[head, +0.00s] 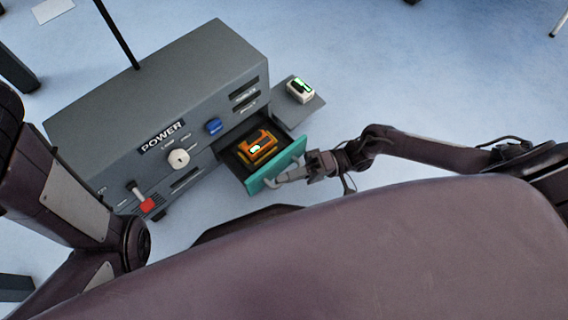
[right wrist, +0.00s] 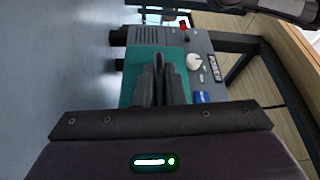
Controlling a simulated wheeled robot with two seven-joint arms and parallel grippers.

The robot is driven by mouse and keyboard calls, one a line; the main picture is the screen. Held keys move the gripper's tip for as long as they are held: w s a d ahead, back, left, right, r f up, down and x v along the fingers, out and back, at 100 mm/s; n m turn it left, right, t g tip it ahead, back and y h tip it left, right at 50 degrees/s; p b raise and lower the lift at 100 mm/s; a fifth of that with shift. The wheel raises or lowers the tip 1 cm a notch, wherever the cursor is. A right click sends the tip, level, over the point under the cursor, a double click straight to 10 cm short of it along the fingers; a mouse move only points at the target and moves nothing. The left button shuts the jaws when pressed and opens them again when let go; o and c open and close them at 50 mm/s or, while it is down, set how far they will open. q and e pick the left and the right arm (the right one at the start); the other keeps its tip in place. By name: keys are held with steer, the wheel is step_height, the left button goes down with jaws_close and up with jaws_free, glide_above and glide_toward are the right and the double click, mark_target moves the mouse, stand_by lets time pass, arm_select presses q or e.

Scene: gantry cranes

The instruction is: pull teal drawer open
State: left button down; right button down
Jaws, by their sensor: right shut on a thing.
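The teal drawer (head: 277,166) stands pulled out from the grey power cabinet (head: 150,110), with its teal front facing the lower right. An orange item with a lit spot (head: 257,148) lies inside its dark tray. My right gripper (head: 287,177) is at the teal front and shut on its handle, which the fingers mostly hide. In the right wrist view the fingers (right wrist: 160,85) close together in front of the teal panel (right wrist: 140,65). My left arm shows at the left of the head view, but its gripper is not in view.
A grey shelf (head: 312,108) beside the drawer bears a white device with a green light (head: 300,90). Blue floor right of the shelf is clear.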

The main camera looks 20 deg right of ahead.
steer(key=c, duration=1.5)
jaws_free()
steer(key=shift+d, duration=0.15)
steer(key=d, duration=0.7)
steer(key=shift+s+d+f+p, duration=0.2)
steer(key=shift+d+f+p, duration=0.1)
steer(key=shift+p, duration=0.1)
